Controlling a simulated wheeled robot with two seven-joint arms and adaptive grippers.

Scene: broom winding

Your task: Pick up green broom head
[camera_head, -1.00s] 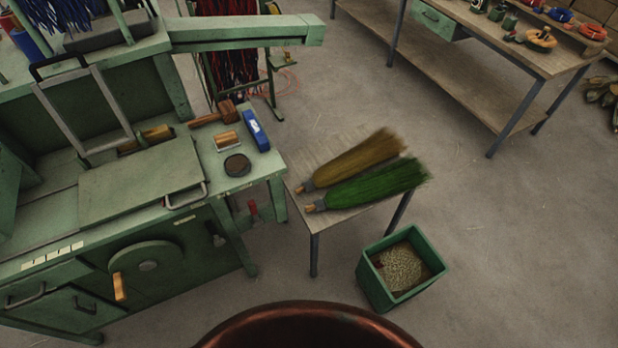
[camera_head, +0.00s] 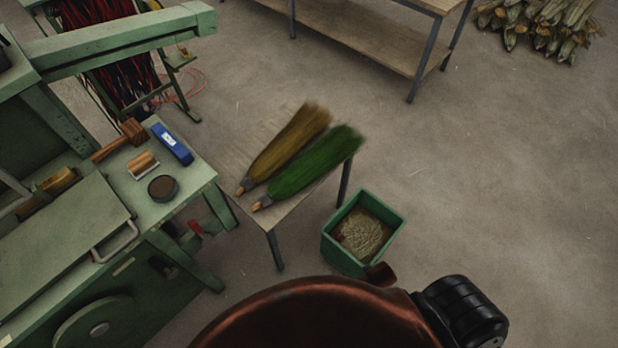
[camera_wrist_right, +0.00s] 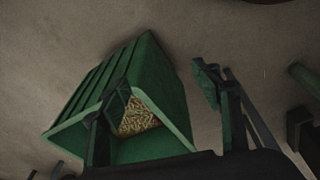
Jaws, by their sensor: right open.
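The green broom head (camera_head: 314,164) lies on a small wooden table in the head view, its bristles pointing to the upper right and its bare wooden tip to the lower left. A yellow-brown broom head (camera_head: 287,146) lies right beside it on the far side. My right gripper (camera_wrist_right: 158,95) shows in the right wrist view with its two fingers apart and nothing between them. Behind the fingers is a green bin, not the broom head. The right gripper cannot be made out in the head view. My left gripper is not in view.
The green bin (camera_head: 329,238), holding pale bits, stands on the floor by the small table's (camera_head: 232,153) right front; it also shows in the wrist view (camera_wrist_right: 166,88). A green workbench (camera_head: 196,183) with a mallet and blue box stands left.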

